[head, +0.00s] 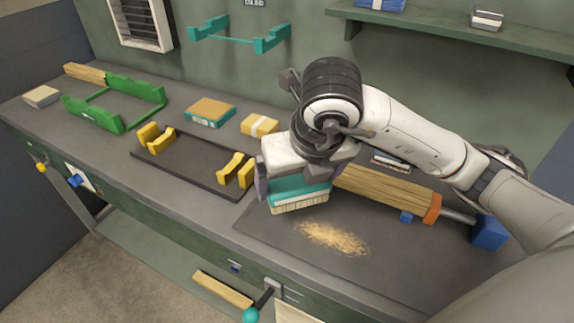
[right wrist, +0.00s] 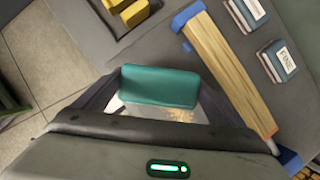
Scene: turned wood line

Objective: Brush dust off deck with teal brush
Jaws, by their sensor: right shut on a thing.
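The teal brush (head: 299,193) with pale bristles is held by my right gripper (head: 297,185), which is shut on it. The brush also shows between the fingers in the right wrist view (right wrist: 160,86). In the head view it is over the left part of the dark deck (head: 290,228), just behind a patch of tan dust (head: 333,238). I cannot tell whether the bristles touch the deck. In the right wrist view, part of the dust (right wrist: 180,115) shows below the brush. My left gripper is not in view.
A wooden turning (head: 385,188) lies between blue and orange holders behind the dust. A dark tray with yellow cradles (head: 195,165) is to the left. A green frame (head: 112,104) stands farther left. A box (head: 209,111) and a yellow block (head: 260,125) sit behind.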

